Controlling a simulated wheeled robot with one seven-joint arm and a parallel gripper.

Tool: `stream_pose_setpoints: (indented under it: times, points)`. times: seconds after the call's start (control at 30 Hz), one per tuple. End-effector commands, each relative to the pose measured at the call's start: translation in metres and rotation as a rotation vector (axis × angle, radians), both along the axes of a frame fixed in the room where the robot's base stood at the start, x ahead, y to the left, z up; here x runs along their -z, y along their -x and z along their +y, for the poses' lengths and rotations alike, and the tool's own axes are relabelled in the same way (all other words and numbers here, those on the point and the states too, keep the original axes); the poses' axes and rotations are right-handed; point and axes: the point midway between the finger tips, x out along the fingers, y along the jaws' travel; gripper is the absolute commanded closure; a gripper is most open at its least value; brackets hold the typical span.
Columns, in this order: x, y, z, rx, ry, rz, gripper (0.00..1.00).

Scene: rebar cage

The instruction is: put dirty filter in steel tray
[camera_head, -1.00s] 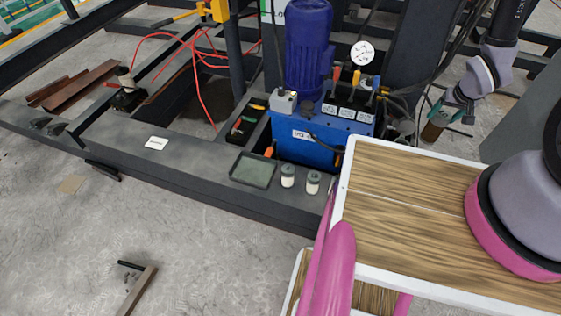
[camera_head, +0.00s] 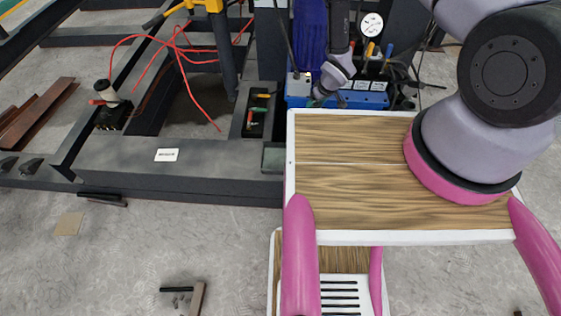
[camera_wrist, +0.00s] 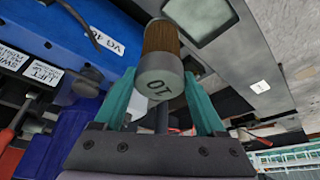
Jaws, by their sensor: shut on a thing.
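The dirty filter (camera_wrist: 162,55), with a brown pleated body and a grey cap marked 10, is in my gripper (camera_wrist: 160,85) in the wrist view. The teal fingers are shut on it from both sides. The steel tray (camera_wrist: 196,20) shows beyond the filter at the top of the wrist view, cut off by the frame. In the head view the tray (camera_head: 273,158) is mostly hidden behind my own wooden deck. My gripper (camera_head: 318,99) is partly seen there in front of the blue unit; the filter is hidden in that view.
The blue hydraulic unit (camera_head: 365,99) stands behind the deck, with hoses and a gauge (camera_head: 371,26). A small tool box (camera_head: 257,116) is left of it. A white label (camera_head: 167,155) lies on the dark beam.

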Motion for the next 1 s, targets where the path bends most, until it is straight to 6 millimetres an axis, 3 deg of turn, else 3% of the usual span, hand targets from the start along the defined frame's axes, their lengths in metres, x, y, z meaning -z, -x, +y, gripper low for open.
stream_pose_setpoints:
  times: [0.03,0.1,0.2,0.33,0.5,0.7,1.0]
  points:
    - [0.026,0.008,0.022,-0.067,0.000,0.005,1.00]
    - [0.054,0.017,0.049,-0.153,-0.004,0.005,1.00]
    - [0.086,0.032,0.079,-0.250,-0.008,0.003,1.00]
    - [0.114,0.048,0.104,-0.332,-0.015,0.002,1.00]
    - [0.136,0.056,0.115,-0.373,-0.017,0.000,1.00]
    - [0.172,0.056,0.115,-0.376,-0.018,-0.002,1.00]
    - [0.208,0.057,0.114,-0.375,-0.017,0.000,1.00]
